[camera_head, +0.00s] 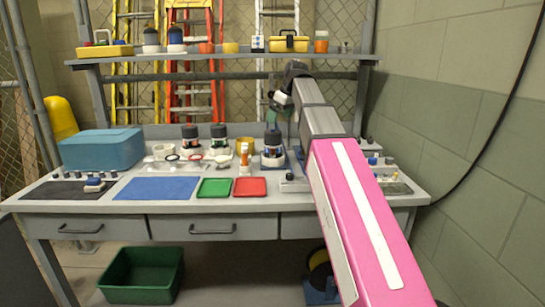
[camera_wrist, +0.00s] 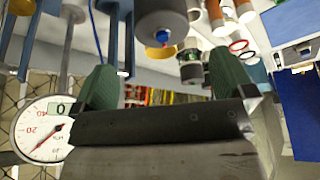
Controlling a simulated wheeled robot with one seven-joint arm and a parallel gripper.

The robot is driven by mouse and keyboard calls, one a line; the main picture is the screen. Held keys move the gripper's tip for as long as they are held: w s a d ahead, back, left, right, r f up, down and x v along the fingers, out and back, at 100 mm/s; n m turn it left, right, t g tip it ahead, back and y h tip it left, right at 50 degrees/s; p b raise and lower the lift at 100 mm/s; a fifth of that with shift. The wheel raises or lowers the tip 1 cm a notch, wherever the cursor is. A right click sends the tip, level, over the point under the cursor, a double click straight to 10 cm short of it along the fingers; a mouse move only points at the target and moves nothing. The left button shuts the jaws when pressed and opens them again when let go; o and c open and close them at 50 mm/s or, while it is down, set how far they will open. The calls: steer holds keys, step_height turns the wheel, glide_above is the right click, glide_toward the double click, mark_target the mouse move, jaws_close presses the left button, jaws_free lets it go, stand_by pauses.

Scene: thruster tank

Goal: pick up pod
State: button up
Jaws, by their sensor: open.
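Several dark-topped pods stand on the workbench in the head view: one at the left (camera_head: 190,138), one beside it (camera_head: 219,138), and one in a blue stand (camera_head: 272,143) below my gripper. I cannot tell which is the task's pod. My gripper (camera_head: 278,116) is above the bench, just over the pod in the blue stand, partly hidden by my arm. In the wrist view my gripper (camera_wrist: 165,72) shows two separated green fingers with nothing held between them. A grey cylinder (camera_wrist: 160,20) with a blue and red end lies beyond the fingers, apparently the pod in the stand.
The bench (camera_head: 130,207) also carries a teal box (camera_head: 102,150), a blue mat (camera_head: 155,188), a green tray (camera_head: 214,187), a red tray (camera_head: 249,187) and small parts. A shelf (camera_head: 220,55) runs above. A round gauge (camera_wrist: 45,130) shows close left in the wrist view.

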mark_target(274, 132)
steer(key=x, duration=1)
steer(key=shift+s+f, duration=0.2)
steer(key=shift+f, duration=0.05)
steer(key=c, duration=1.4)
